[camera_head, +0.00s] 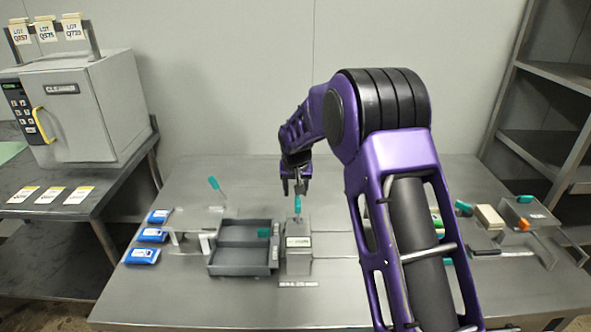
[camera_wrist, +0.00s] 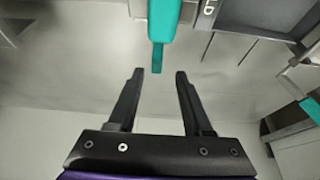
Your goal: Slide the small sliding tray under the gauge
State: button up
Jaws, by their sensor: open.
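My gripper (camera_head: 297,188) is open and points down over the middle of the table. In the wrist view its two fingers (camera_wrist: 158,74) are apart with nothing held between them. A teal upright handle (camera_head: 298,205) on a grey block (camera_head: 298,262) with a white label stands just below it; in the wrist view the teal handle (camera_wrist: 164,22) lies just beyond the fingertips. Left of the block is a low grey two-part tray (camera_head: 242,268) with a teal tab (camera_head: 263,233). I cannot tell for sure which piece is the small sliding tray or the gauge.
Several blue packets (camera_head: 142,256) and a small stand (camera_head: 205,217) are at the left. A grey box (camera_head: 530,213) with teal and orange parts is at the right. My arm hides the table's centre right. A cleaner cabinet (camera_head: 90,105) stands at far left.

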jog(key=v, duration=1.2)
jog(key=shift+r, duration=0.2)
